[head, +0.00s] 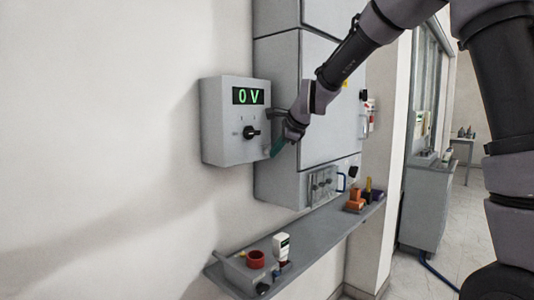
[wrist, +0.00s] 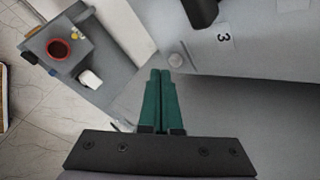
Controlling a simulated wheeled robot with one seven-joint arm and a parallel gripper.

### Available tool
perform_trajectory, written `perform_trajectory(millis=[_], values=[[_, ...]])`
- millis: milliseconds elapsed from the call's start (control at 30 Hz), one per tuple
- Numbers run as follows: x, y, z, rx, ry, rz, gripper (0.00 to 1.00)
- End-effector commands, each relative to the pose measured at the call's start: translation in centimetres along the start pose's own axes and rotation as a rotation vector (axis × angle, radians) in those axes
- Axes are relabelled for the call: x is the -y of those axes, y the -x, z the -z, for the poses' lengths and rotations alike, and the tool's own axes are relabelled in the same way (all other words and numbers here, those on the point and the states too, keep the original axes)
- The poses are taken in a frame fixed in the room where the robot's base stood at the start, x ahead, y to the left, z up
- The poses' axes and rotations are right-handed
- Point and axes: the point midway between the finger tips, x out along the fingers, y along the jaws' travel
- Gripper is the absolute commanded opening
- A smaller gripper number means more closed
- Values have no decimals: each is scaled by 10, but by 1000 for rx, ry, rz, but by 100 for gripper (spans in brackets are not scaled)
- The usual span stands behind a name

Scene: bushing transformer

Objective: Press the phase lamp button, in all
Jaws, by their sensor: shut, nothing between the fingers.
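A grey wall box (head: 213,125) shows a lit green "0 V" display (head: 248,96) above a black rotary knob (head: 251,132). My gripper (head: 273,149) is at the box's lower right side, its green fingers partly hidden by my wrist. In the wrist view my gripper (wrist: 164,72) has both green fingers together, with nothing between them. A small round grey button (wrist: 176,61) sits on the grey panel just beyond the fingertips. Whether they touch is unclear, and no lettering shows that it is the phase lamp button.
A grey cabinet (head: 285,100) stands behind my arm, right of the box. Below, a wall shelf (head: 327,227) holds a red round cup (head: 256,259), a white handheld device (head: 281,247) and orange and purple items (head: 356,199). Open floor lies at the right.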

Motion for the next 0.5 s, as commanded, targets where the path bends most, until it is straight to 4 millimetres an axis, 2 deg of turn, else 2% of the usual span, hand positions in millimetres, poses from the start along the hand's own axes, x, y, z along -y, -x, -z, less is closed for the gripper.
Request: perform_trajectory(millis=[500], values=[[4,-5,-4,0,0,0,0]])
